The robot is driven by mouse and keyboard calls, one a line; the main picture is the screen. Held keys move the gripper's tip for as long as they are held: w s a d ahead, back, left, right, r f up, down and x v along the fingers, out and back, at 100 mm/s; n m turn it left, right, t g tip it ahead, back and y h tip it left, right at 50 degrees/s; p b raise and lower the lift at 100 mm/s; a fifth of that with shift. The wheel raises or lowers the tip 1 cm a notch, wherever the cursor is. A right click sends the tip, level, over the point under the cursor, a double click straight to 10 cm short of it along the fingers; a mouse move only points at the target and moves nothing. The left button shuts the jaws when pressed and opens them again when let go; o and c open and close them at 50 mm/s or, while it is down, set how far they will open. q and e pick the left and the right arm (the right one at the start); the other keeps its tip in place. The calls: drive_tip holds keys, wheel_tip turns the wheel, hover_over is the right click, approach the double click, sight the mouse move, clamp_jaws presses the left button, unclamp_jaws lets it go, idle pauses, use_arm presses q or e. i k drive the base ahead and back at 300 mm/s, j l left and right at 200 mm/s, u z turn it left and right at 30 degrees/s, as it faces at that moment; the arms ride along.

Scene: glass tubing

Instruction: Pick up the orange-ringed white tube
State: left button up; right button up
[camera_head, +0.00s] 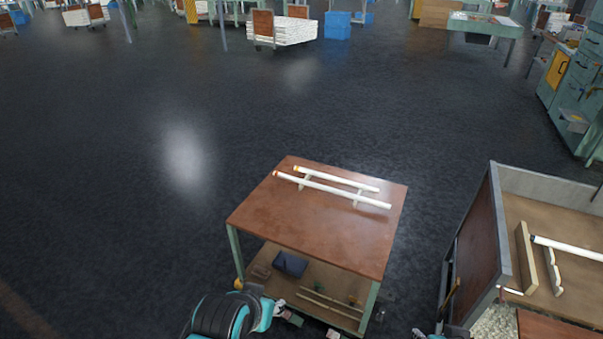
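Two white tubes lie side by side across light supports on a brown-topped table. The front, longer tube (335,190) has an orange-red mark at its left end. The back, shorter tube (340,180) has a yellow-orange mark at its left end. At this size I cannot tell for certain which mark is the orange ring. My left gripper (292,319) is low at the bottom edge, in front of the table and well apart from both tubes; its fingers are too small to read. My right gripper (422,334) barely shows at the bottom edge, cut off by the frame.
The brown table (320,233) has a lower shelf with a dark blue box (290,264) and thin rods. Dark floor around the table's left and back is clear.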

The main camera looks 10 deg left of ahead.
sight(328, 190)
drive_tip(key=i+j+u, duration=0.15)
drive_tip(key=i+j, duration=0.2)
drive_tip(key=i+j+z, duration=0.15)
drive_tip(key=i+j, duration=0.15)
drive_tip(key=i+j+z, duration=0.2)
drive_tip(key=j, duration=0.3)
drive_tip(key=i+j+z, duration=0.15)
drive_tip(key=i+j, duration=0.2)
drive_tip(key=j, duration=0.1)
